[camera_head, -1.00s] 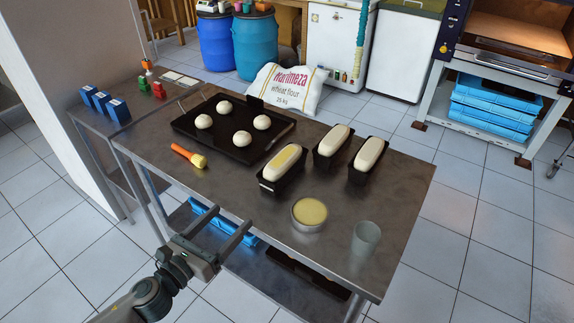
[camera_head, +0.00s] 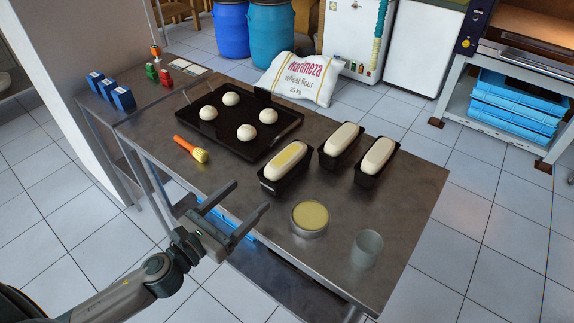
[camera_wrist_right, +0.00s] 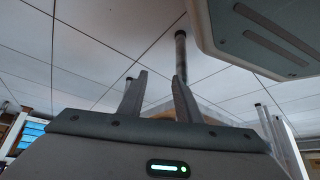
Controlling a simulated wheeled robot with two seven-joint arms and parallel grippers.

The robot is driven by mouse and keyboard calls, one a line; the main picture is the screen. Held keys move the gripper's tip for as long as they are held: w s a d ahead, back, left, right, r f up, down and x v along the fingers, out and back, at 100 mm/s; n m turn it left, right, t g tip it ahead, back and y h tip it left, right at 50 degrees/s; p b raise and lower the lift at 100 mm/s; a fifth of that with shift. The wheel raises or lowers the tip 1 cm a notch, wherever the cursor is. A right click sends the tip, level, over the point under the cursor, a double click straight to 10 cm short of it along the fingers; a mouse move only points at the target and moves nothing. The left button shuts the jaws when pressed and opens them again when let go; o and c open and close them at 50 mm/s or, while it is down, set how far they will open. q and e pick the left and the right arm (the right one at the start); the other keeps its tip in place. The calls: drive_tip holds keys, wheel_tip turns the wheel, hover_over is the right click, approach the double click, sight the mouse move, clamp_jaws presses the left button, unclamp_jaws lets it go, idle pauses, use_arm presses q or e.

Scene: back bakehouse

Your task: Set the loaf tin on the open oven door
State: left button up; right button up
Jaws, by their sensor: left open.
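Three dark loaf tins with pale dough stand on the steel table. The nearest loaf tin (camera_head: 271,187) has a yellow band on its dough; the middle tin (camera_head: 328,161) and right tin (camera_head: 366,181) are plain. The oven (camera_head: 476,28) is at the top right, partly cut off. Its open door (camera_head: 520,51) lies lowered at the front. My left gripper (camera_head: 251,195) is open and empty, at the table's near edge, in front of and left of the nearest tin. My right gripper (camera_wrist_right: 160,77) shows only in the right wrist view, fingers apart with nothing between them.
A bowl of yellow liquid (camera_head: 309,217) and a clear cup (camera_head: 366,248) stand right of my left gripper. A brush (camera_head: 191,149) and a black tray (camera_head: 282,134) of dough balls lie behind. Blue crates (camera_head: 516,104) sit under the oven. Tiled floor separates table and oven.

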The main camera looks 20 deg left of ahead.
sight(269, 176)
use_arm(q)
drive_tip(key=shift+w+d+r, duration=0.15)
drive_tip(key=shift+w+d, duration=0.05)
drive_tip(key=shift+w, duration=0.45)
drive_tip(key=p+x, duration=0.2)
drive_tip(key=x, duration=0.4)
drive_tip(key=p+x, duration=0.1)
drive_tip(key=x, duration=0.2)
drive_tip(key=shift+w+d, duration=0.1)
drive_tip(key=shift+w, duration=0.1)
drive_tip(key=shift+w+d, duration=0.2)
drive_tip(key=shift+w, duration=0.3)
use_arm(e)
drive_tip(key=shift+s, duration=1.5)
use_arm(q)
drive_tip(key=shift+w, duration=0.1)
